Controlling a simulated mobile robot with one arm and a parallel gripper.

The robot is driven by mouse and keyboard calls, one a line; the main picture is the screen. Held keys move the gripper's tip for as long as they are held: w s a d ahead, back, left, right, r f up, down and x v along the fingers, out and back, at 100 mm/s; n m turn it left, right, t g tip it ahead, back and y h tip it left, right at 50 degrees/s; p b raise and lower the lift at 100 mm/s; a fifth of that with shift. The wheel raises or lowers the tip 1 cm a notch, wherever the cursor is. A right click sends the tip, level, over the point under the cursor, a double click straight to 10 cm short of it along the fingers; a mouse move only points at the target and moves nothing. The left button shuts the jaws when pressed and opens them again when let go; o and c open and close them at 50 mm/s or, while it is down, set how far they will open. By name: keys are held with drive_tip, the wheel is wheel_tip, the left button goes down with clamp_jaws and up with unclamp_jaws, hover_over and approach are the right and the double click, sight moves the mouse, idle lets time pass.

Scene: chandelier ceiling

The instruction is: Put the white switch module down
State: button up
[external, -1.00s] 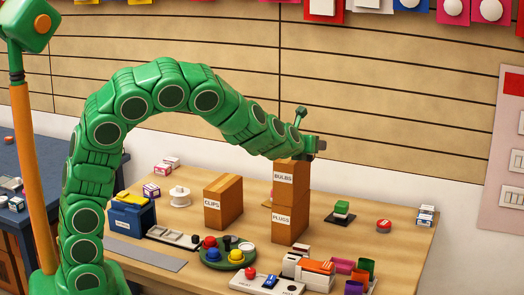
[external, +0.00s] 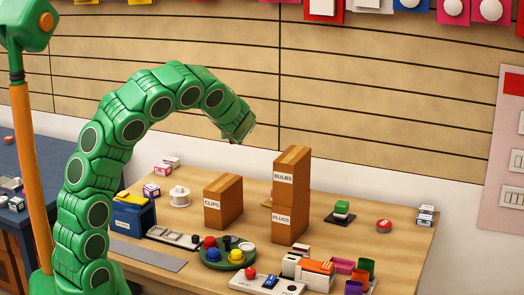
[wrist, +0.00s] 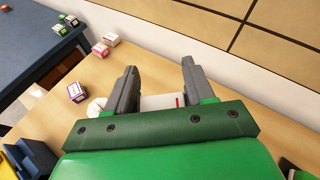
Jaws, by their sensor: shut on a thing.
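My gripper (wrist: 159,68) shows in the wrist view with its two grey fingers apart around a white switch module (wrist: 157,101). The module is a pale block with a red mark near its right end. My dark green wrist bar hides its lower part. In the external view the end of my arm is above the table, left of the tall box stack and above the CLIPS box. The fingers and the module are hidden there behind the last green link.
The wooden table (external: 385,230) holds a CLIPS box (external: 222,202), a BULBS box (external: 291,177) stacked on a PLUGS box (external: 290,223), a white spool (external: 180,197), a round green tray (external: 212,260) and a blue bin (external: 132,218). Bare wood shows behind the CLIPS box.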

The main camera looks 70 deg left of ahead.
drive_tip(key=s+a+f+n+g, duration=0.1)
drive_tip(key=s+a+f, duration=0.1)
drive_tip(key=s+a, duration=0.1)
drive_tip(key=s+a+f+n+g, duration=0.1)
drive_tip(key=s+a+f+g, duration=0.1)
drive_tip(key=s+a, duration=0.2)
drive_tip(key=s+a+f+n+g, duration=0.1)
drive_tip(key=s+a+f, duration=0.1)
drive_tip(key=s, duration=0.3)
drive_tip(key=shift+s+a+f+n, duration=0.1)
drive_tip(key=shift+s+a+n, duration=0.15)
drive_tip(key=shift+a, duration=0.55)
drive_tip(key=s+a+f+n+g, duration=0.1)
drive_tip(key=s+a+f+g, duration=0.15)
drive_tip(key=s, duration=0.35)
drive_tip(key=s+a+f+n+g, duration=0.1)
drive_tip(key=s+a+f+n, duration=0.15)
drive_tip(key=s, duration=0.25)
hover_over(171, 183)
drive_tip(key=shift+m+h, duration=0.3)
drive_tip(key=shift+m, duration=0.1)
drive_tip(key=f, duration=1)
drive_tip(key=shift+s+d, duration=0.15)
drive_tip(key=shift+s, duration=0.05)
drive_tip(key=shift+w+a+f, duration=0.15)
drive_tip(key=shift+a+f, duration=0.2)
drive_tip(key=shift+f, duration=1.65)
drive_tip(key=o, duration=1)
drive_tip(key=shift+f, duration=0.1)
